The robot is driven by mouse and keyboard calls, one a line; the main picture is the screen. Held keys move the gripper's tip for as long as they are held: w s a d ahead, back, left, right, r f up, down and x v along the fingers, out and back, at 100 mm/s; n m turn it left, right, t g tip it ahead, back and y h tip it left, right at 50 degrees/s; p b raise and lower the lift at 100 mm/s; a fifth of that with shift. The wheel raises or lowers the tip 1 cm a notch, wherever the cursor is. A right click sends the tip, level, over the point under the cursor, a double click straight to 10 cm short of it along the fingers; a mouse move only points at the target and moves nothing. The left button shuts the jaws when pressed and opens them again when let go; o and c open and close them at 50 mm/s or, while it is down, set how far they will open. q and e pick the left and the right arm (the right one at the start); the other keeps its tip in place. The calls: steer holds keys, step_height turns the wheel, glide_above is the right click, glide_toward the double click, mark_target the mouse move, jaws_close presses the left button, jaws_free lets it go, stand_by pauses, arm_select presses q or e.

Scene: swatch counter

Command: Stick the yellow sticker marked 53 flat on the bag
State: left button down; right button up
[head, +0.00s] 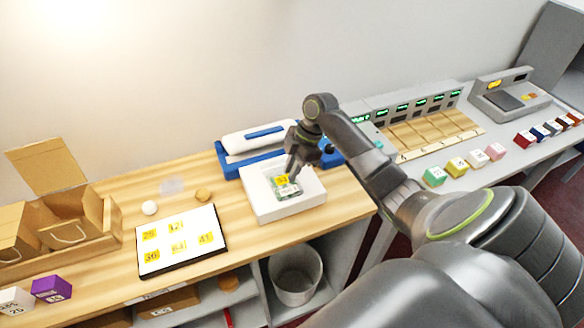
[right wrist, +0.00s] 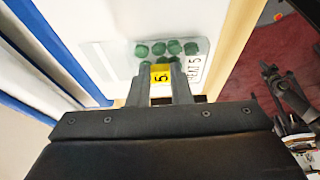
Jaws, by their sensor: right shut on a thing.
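My right gripper (head: 290,170) reaches down over the white tray (head: 256,203) and is shut on a yellow sticker (head: 281,180). In the right wrist view the sticker (right wrist: 160,73) sits between the fingertips (right wrist: 160,88), and only a "5" shows clearly. The clear bag (head: 289,194) with green round pieces lies in the tray; in the right wrist view the bag (right wrist: 117,60) is right beyond the fingertips, with printed text at its right side. The sticker overlaps the bag in both views; whether it touches cannot be told.
A white sheet (head: 200,255) with several numbered yellow stickers lies left of the tray. A blue and white device (head: 250,142) stands behind the tray. A bin (head: 294,287) stands below the counter.

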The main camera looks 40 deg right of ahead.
jaws_close()
steer(key=shift+c, duration=0.5)
jaws_free()
steer(key=o, duration=0.5)
steer(key=shift+c, duration=0.2)
